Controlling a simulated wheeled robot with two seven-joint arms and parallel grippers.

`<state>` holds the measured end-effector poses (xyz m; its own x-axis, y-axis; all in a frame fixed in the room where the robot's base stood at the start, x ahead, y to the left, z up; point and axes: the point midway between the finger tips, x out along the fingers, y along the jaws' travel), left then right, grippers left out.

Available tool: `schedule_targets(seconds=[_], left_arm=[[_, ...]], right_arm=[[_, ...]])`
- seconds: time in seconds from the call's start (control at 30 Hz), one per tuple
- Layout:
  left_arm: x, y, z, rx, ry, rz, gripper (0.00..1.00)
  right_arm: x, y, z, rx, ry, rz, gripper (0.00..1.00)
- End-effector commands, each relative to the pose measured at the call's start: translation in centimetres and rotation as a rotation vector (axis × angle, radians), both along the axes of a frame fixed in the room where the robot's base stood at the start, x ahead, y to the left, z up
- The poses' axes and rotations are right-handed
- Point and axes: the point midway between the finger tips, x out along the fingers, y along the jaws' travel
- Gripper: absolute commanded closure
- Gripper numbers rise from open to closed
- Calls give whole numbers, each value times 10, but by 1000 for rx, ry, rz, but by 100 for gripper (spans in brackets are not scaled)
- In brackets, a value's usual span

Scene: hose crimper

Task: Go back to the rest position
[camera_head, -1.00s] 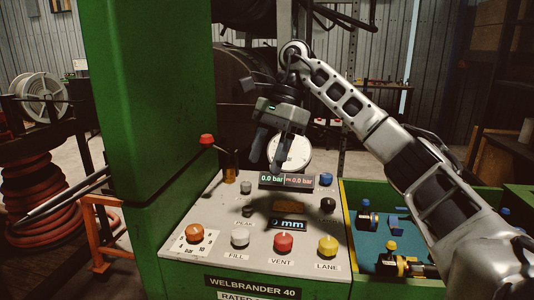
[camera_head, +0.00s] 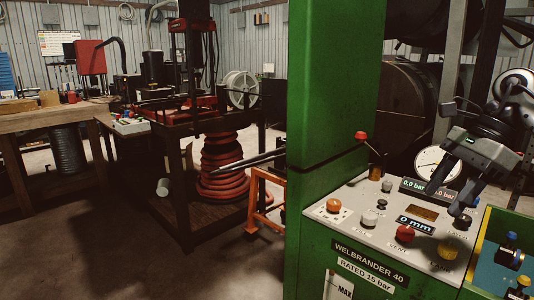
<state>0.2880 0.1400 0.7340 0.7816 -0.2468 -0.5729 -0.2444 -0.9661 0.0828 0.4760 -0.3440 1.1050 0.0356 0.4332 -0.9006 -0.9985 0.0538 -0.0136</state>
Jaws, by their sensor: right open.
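My right gripper (camera_head: 446,198) is at the right of the picture, open and empty, its two fingers pointing down over the right part of the crimper's control panel (camera_head: 345,207). The fingers overlap the pressure display (camera_head: 413,185) in the picture; I cannot tell the exact gap to the panel. The green crimper (camera_head: 335,120) carries an orange knob (camera_head: 333,205), a red knob (camera_head: 405,233), a yellow knob (camera_head: 448,248) and a red-tipped lever (camera_head: 361,136). A round gauge (camera_head: 432,163) stands behind the panel. My left gripper is not in view.
A blue-lined tray (camera_head: 487,268) with fittings is at the lower right. An orange frame (camera_head: 262,203) stands left of the crimper. A dark stand (camera_head: 185,220) with a red coiled hose (camera_head: 222,170) and a workbench (camera_head: 40,120) are further left. Floor at lower left is clear.

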Motion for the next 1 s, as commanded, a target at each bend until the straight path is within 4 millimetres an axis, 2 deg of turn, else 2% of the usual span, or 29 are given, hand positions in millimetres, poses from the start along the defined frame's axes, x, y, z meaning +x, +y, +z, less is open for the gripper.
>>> schedule_targets(seconds=[0.1, 0.27, 0.37, 0.47, 0.6, 0.7, 0.77, 0.87, 0.97, 1.0], left_arm=[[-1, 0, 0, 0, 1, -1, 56], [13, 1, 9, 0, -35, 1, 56], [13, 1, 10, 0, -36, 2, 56], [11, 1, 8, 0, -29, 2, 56], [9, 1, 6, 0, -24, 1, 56], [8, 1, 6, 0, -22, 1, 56], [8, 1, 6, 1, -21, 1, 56], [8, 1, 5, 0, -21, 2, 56], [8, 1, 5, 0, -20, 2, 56], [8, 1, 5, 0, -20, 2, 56]], right_arm=[[8, 32, -20, 84, 8, 9, 45], [13, 79, -44, 231, 32, 5, 45], [13, 116, -60, 358, 68, -12, 45], [6, 165, -79, 544, 145, -53, 45], [-12, 241, -96, 939, 377, -220, 45], [-21, 272, -100, 1232, 616, -427, 45], [-23, 280, -104, 1392, 782, -576, 45], [-23, 276, -124, 1628, 1084, -873, 45], [-27, 259, -163, 1813, 1408, -1220, 45], [-32, 250, -184, 1869, 1542, -1373, 45]])
